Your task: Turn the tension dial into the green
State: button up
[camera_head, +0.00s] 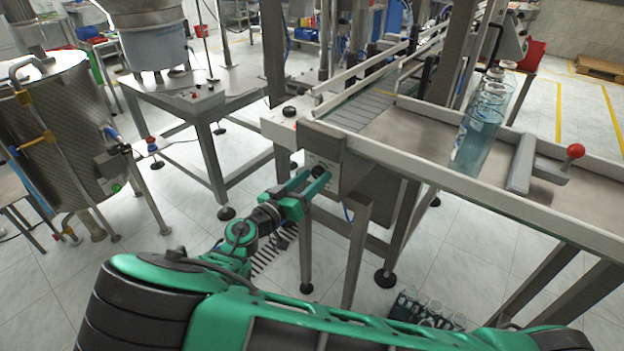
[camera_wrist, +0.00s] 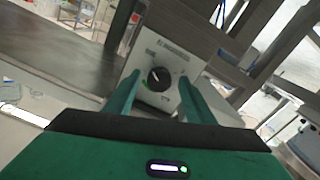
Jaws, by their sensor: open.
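The tension dial (camera_wrist: 158,79) is a round black knob with a pale pointer line, on a light panel (camera_wrist: 172,56) with small print and a short green mark near the knob's lower left. The pointer slants to the upper left, apart from the green mark. In the wrist view my gripper (camera_wrist: 158,92) is open, its green fingers on either side of the dial; whether they touch it I cannot tell. In the head view my gripper (camera_head: 316,182) is at the panel below the conveyor's corner, and its fingers largely hide the dial.
The conveyor frame (camera_head: 365,147) stands above and right of my gripper, with legs below it. A red-knobbed lever (camera_head: 575,151) and clear bottles (camera_head: 478,130) are on top. A crate of bottles (camera_head: 428,310) is on the floor. A steel tank (camera_head: 55,130) stands left.

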jog(key=c, duration=1.1)
jog(key=shift+o, duration=0.2)
jog(key=shift+n, duration=0.5)
jog(key=n, duration=0.3)
jog(key=shift+a, duration=0.1)
jog(key=n, duration=0.4)
jog(key=shift+n, duration=0.3)
jog(key=n, duration=0.3)
jog(key=shift+n, duration=0.3)
jog(key=n, duration=0.3)
jog(key=shift+n, duration=0.3)
jog(key=n, duration=0.6)
